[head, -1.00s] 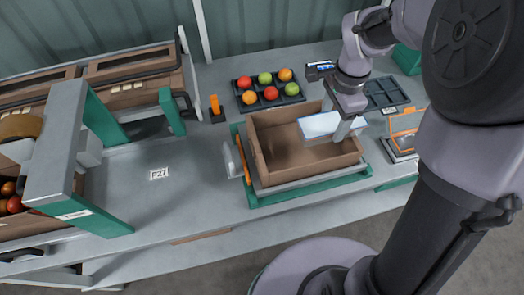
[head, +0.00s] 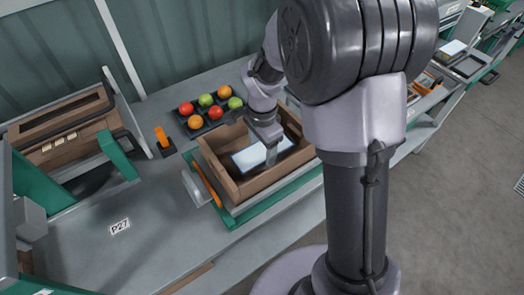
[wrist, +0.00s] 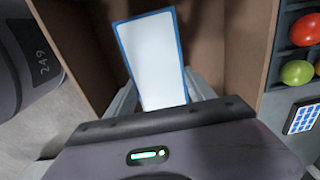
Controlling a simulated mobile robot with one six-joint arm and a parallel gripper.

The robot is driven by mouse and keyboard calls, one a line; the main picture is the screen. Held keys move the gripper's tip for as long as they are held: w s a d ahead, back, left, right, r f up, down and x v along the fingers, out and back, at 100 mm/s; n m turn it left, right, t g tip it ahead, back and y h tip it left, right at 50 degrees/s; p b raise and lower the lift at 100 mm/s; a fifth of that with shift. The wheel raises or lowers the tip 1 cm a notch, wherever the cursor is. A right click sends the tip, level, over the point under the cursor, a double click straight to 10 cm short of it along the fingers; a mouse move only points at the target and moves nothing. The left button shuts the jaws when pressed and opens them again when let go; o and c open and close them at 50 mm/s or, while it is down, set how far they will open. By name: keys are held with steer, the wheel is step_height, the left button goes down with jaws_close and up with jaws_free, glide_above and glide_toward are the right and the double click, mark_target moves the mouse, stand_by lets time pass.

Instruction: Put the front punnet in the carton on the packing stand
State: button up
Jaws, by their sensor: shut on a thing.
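The punnet (head: 250,158) has a pale white top with blue edges. My gripper (head: 271,153) is shut on it and holds it inside the open brown carton (head: 278,176). In the wrist view the punnet (wrist: 152,58) lies between my fingers, with carton walls (wrist: 207,40) on both sides. The carton sits on the green-edged packing stand (head: 240,217). I cannot tell whether the punnet touches the carton floor. My arm hides part of the carton's far right side.
A dark tray with red, green and orange tomatoes (head: 215,112) lies behind the carton. An orange upright piece (head: 161,137) stands to the left. A label reading P27 (head: 120,227) lies on bare bench. A brown crate (head: 70,125) stands at the far left.

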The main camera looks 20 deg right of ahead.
steer(key=shift+f, duration=0.2)
steer(key=o, duration=1.3)
steer(key=shift+r, duration=0.1)
step_height(320, 180, up, 12)
steer(key=p, duration=0.5)
steer(key=s+a+r+n+t, duration=0.1)
steer(key=s+r+n+t, duration=0.1)
steer(key=s, duration=0.4)
steer(key=s+a+r+n+t+y, duration=0.1)
steer(key=s+r+n+t, duration=0.1)
steer(key=s+r+n, duration=0.2)
steer(key=s+a+r+n+t+y, duration=0.1)
steer(key=s+r+n, duration=0.3)
steer(key=s, duration=0.5)
steer(key=shift+a+r+t, duration=0.2)
steer(key=shift+a+r, duration=0.05)
steer(key=shift+r, duration=0.3)
steer(key=shift+a+r+t, duration=0.2)
steer(key=shift+a+r, duration=0.05)
steer(key=shift+r, duration=0.3)
